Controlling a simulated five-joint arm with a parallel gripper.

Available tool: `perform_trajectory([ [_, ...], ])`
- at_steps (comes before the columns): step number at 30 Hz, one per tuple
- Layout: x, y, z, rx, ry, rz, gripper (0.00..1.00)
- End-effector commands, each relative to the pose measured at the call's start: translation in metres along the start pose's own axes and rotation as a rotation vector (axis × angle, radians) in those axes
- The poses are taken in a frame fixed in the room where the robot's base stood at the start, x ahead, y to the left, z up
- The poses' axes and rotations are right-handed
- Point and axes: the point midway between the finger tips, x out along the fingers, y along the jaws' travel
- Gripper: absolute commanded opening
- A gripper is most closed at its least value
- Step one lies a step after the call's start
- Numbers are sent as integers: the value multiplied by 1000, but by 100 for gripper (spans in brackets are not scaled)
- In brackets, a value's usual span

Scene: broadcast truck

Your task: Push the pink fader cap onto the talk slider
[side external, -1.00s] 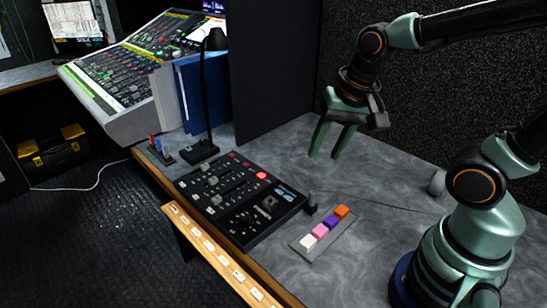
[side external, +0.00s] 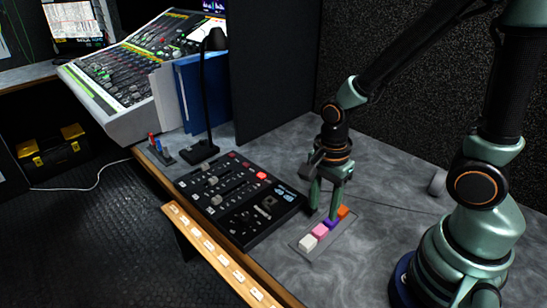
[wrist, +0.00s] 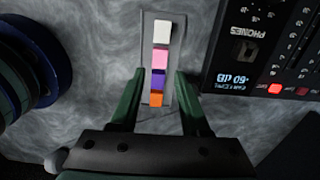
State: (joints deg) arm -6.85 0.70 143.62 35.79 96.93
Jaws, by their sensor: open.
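The pink fader cap (side external: 320,232) sits in a row on a grey tray (side external: 304,252), between a white cap and a purple cap; it also shows in the wrist view (wrist: 160,60). The black panel with sliders (side external: 240,200) lies left of the tray; I cannot tell which slider is the talk one. My gripper (side external: 323,211) is open and empty, pointing down over the purple and orange end of the tray. In the wrist view its fingers (wrist: 157,97) stand on both sides of the row, with the pink cap beyond their tips.
The white cap (side external: 307,243), purple cap (wrist: 159,82) and orange cap (side external: 343,211) share the tray. A black lamp (side external: 207,110) stands behind the panel. A dark partition (side external: 275,75) rises at the back.

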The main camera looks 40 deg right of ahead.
Motion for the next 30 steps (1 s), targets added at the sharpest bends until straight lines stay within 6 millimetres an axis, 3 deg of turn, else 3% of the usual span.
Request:
perform_trajectory([
  [11, 22, 0, 0, -1, 0, 0, 46],
  [22, 61, 1, 0, -1, 0, 3, 46],
  [30, 69, 0, 0, -1, 0, -2, 46],
])
